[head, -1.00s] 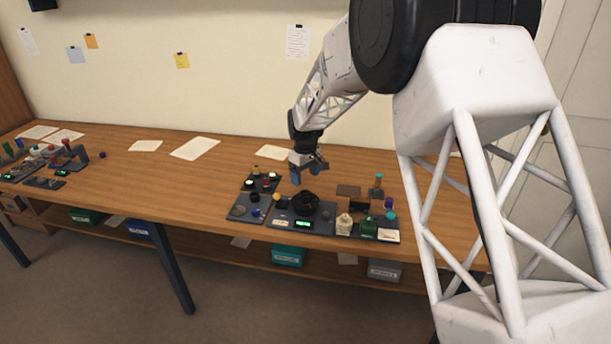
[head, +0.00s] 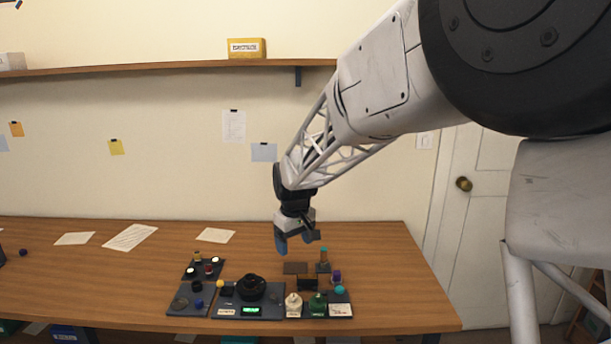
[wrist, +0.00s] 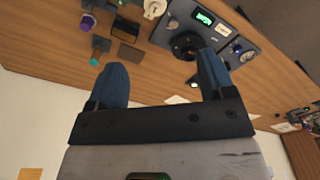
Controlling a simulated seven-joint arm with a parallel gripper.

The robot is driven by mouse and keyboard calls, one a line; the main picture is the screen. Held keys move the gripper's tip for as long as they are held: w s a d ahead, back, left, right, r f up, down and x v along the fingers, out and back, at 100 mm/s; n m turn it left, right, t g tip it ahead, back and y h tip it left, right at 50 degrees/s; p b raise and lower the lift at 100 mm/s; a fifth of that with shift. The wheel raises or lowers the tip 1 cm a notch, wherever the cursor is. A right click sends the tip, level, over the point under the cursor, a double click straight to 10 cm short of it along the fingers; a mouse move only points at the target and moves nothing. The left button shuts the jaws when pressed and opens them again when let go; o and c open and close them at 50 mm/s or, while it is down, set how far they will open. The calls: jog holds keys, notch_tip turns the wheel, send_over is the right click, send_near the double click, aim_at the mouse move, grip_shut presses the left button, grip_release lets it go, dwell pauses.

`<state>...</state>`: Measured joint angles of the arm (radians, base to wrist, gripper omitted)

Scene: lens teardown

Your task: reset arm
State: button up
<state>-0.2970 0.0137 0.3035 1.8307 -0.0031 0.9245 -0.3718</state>
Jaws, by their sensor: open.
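My gripper (head: 296,243) is open and empty, raised above the back part of the wooden bench in the head view. Its two blue fingertips stand well apart in the wrist view (wrist: 160,85), with nothing between them touching either finger. A round black lens part (head: 251,287) sits on a dark tray with a green display (head: 251,310), in front of and below my gripper. The lens part also shows in the wrist view (wrist: 186,45), beyond the fingertips. My arm comes in from the upper right of the head view.
Left of the lens tray is a dark tray (head: 180,309) with small parts. Papers (head: 130,237) lie at the back left. A shelf (head: 150,69) runs along the wall.

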jog(key=s+d+r+m, duration=0.2)
jog(key=s+d, duration=0.4)
jog(key=s, duration=0.3)
jog(key=s+d+r+m+t, duration=0.1)
jog(key=s+d+r+m, duration=0.15)
jog(key=s+d, duration=0.55)
jog(key=s+d+r+m, duration=0.1)
jog(key=s+d+r, duration=0.25)
jog(key=s, duration=0.75)
jog(key=s+d+f+m, duration=0.1)
jog(key=s+d, duration=0.1)
jog(key=s, duration=0.3)
jog(key=s+d+f+m, duration=0.1)
jog(key=s+d+f, duration=0.1)
jog(key=s, duration=0.4)
jog(key=shift+t, duration=0.4)
